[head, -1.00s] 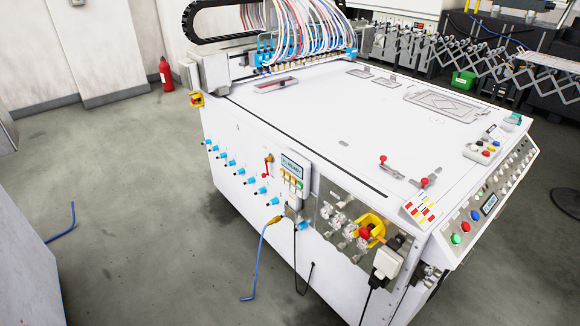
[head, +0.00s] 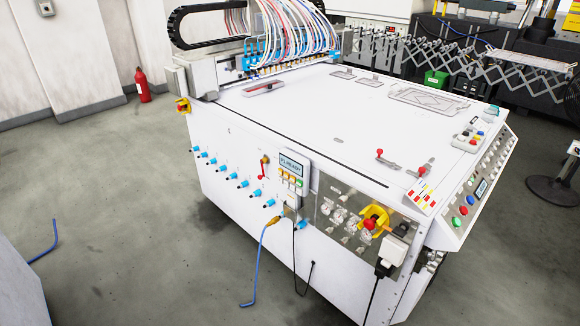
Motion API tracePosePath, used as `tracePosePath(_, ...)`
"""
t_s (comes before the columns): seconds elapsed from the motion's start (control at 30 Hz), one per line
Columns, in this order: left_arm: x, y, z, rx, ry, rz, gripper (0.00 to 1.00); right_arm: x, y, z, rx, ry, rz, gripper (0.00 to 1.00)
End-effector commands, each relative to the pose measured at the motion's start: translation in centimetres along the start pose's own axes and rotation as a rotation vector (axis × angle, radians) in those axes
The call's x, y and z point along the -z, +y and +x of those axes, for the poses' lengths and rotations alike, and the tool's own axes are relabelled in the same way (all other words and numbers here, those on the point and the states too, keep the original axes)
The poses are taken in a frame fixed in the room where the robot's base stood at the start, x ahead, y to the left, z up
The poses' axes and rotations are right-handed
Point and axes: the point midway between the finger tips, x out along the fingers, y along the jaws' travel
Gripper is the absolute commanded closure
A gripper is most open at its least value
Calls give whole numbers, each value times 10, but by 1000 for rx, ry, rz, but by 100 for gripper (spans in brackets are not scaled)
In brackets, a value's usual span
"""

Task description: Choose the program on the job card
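A card with red, yellow and white blocks (head: 421,196), which may be the job card, lies at the front right corner of the white machine's top (head: 290,130). Its print is too small to read. A small display unit (head: 291,166) on the machine's long side shows text that looks like "P1 READY", with several coloured buttons (head: 290,178) below it. The sloped control panel (head: 490,180) at the right end has another small screen (head: 482,188), a green button (head: 456,222) and a red button (head: 463,210). Neither of my grippers is in view.
A yellow-and-red rotary switch (head: 373,219) sits beside clear knobs on the machine's side. A blue hose (head: 257,262) hangs to the floor. Red-knobbed clamps (head: 400,165) stand on the top. The grey floor (head: 130,230) at left is largely clear. A post with a round base (head: 553,188) stands at right.

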Motion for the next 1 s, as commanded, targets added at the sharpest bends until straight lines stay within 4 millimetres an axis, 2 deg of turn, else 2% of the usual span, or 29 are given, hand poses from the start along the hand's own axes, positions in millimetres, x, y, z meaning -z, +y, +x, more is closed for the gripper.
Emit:
tracePosePath(0.07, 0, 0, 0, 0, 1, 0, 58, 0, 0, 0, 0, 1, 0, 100)
tracePosePath(0.43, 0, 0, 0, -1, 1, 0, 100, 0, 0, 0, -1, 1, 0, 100)
tracePosePath(1.0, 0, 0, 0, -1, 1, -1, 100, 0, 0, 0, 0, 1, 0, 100)
